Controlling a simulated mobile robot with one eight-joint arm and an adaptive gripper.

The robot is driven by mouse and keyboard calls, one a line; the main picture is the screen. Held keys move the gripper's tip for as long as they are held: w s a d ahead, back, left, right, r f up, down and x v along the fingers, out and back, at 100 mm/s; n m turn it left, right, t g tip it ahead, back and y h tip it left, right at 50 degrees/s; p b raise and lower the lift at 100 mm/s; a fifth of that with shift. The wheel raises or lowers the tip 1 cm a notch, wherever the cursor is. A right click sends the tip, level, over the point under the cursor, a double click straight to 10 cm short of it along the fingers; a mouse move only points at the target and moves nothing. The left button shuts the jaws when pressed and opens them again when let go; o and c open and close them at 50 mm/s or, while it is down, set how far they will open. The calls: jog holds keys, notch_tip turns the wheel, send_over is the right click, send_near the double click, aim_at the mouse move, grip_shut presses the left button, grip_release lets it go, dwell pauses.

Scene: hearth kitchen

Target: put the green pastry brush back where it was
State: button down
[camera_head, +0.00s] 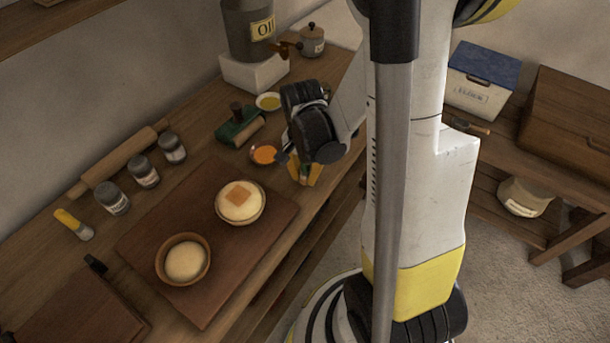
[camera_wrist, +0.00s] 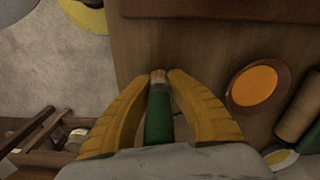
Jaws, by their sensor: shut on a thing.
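The green pastry brush (camera_wrist: 158,118) is between the yellow fingers of my gripper (camera_wrist: 160,82) in the wrist view. Its green handle runs toward the palm, and a brownish end shows between the fingertips. In the head view, my gripper (camera_head: 304,175) is over the front edge of the wooden counter, right of a small dish of orange liquid (camera_head: 264,154). The brush is mostly hidden there by the fingers and wrist. A green holder-like block (camera_head: 232,131) with a dark knob and a wooden cylinder stands behind that dish.
A dark board (camera_head: 145,235) holds two dough bowls, one topped with an orange square. A yellow-handled brush (camera_head: 72,223), several jars and a rolling pin (camera_head: 120,160) lie at left. A yellow dish (camera_head: 268,102) and an oil pot (camera_head: 248,35) stand farther back.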

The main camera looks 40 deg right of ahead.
jog(key=c, duration=1.4)
grip_release()
jog(key=shift+f, duration=0.1)
notch_tip(320, 180, up, 12)
jog(key=p, duration=0.5)
jog(key=shift+a, duration=0.15)
jog(key=s+a+r+n+t, duration=0.3)
jog(key=a+r+n+t, duration=0.4)
jog(key=a+r+n, duration=0.4)
notch_tip(320, 180, up, 2)
jog(key=shift+s+r+n, duration=0.1)
jog(key=shift+s+n, duration=0.3)
jog(key=shift+f+b, duration=0.35)
jog(key=shift+f, duration=0.2)
